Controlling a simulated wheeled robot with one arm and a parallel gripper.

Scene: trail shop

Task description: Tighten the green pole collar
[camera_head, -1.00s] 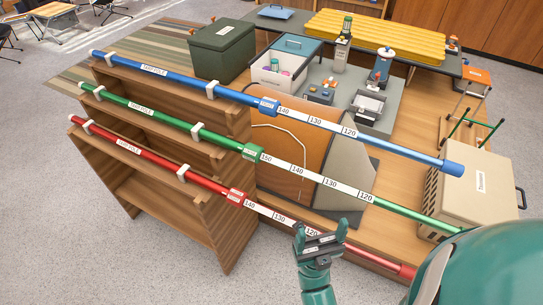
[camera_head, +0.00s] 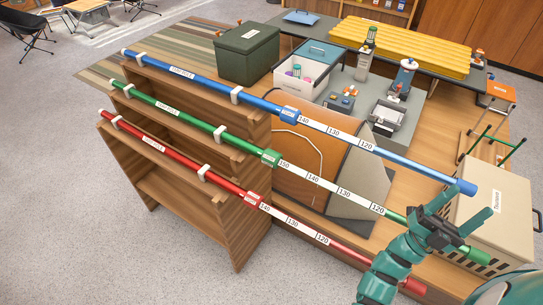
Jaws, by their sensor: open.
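The green tarp pole (camera_head: 172,108) lies in white clips across the top of the wooden rack, between a blue pole (camera_head: 200,78) and a red pole (camera_head: 165,155). Its green collar (camera_head: 270,158) sits at the start of the white scale, beside the 150 mark. My gripper (camera_head: 469,203) is open, in front of the green pole's right part near its end, well right of the collar. It hides part of that pole; I cannot tell whether it touches the pole.
The blue collar (camera_head: 289,112) and red collar (camera_head: 252,199) sit on the neighbouring poles. A beige crate (camera_head: 495,210) stands behind my gripper. A dark green box (camera_head: 247,52) and a white bin (camera_head: 302,75) stand behind the rack.

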